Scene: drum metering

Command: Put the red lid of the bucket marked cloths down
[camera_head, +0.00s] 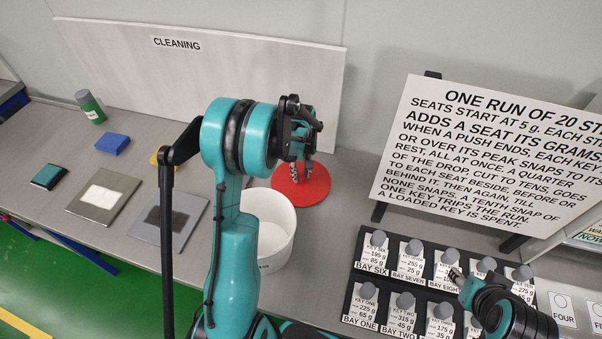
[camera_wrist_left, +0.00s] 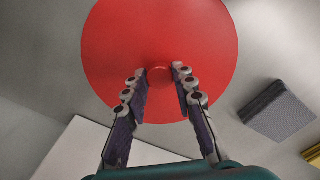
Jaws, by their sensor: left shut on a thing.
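The red lid (camera_head: 314,189) is a round disc with a small knob, to the right of and behind the open white bucket (camera_head: 277,232). The bucket's label is mostly hidden by my left arm. My left gripper (camera_head: 299,172) is shut on the lid's knob, with the disc beyond its fingertips. In the left wrist view the red lid (camera_wrist_left: 205,45) fills the upper middle, and the left gripper's fingertips (camera_wrist_left: 159,76) are either side of the knob. I cannot tell whether the lid touches the bench. My right gripper (camera_head: 456,276) is over the key rack; its jaws are too small to read.
A dark rack (camera_head: 397,258) of labelled keys stands right of the bucket, below a large text sign (camera_head: 490,150). A CLEANING board (camera_head: 110,65) stands behind. Bench right of the lid is clear.

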